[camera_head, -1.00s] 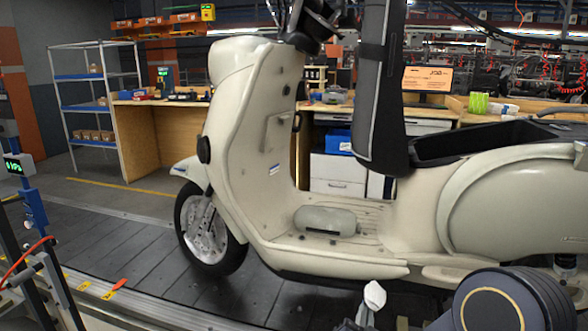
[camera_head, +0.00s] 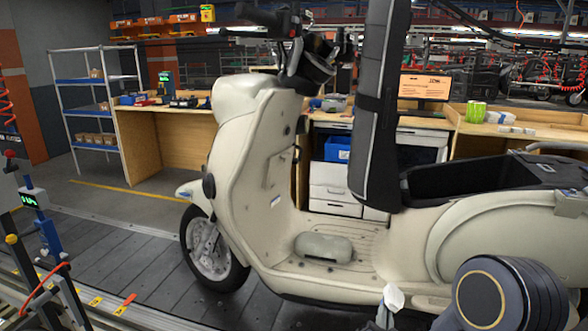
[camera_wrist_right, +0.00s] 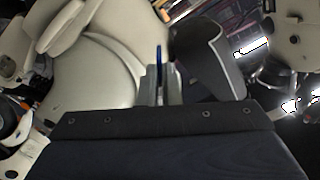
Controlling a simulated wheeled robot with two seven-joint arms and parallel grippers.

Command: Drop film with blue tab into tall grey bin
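My right gripper (camera_head: 388,316) is at the bottom of the head view, in front of the scooter's floorboard. A small whitish crumpled piece of film (camera_head: 393,297) shows at its tip. In the right wrist view the gripper's fingers (camera_wrist_right: 160,84) are close together, with a thin blue strip, seemingly the blue tab (camera_wrist_right: 159,58), standing up between them. The clear film around it is hard to make out there. My left gripper is not in view. I cannot identify a tall grey bin in either view.
A cream scooter (camera_head: 265,180) stands on the dark slat conveyor (camera_head: 110,245), its dark seat (camera_head: 378,130) raised upright above an open black compartment (camera_head: 450,181). Workbenches and a shelf rack (camera_head: 97,104) stand behind.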

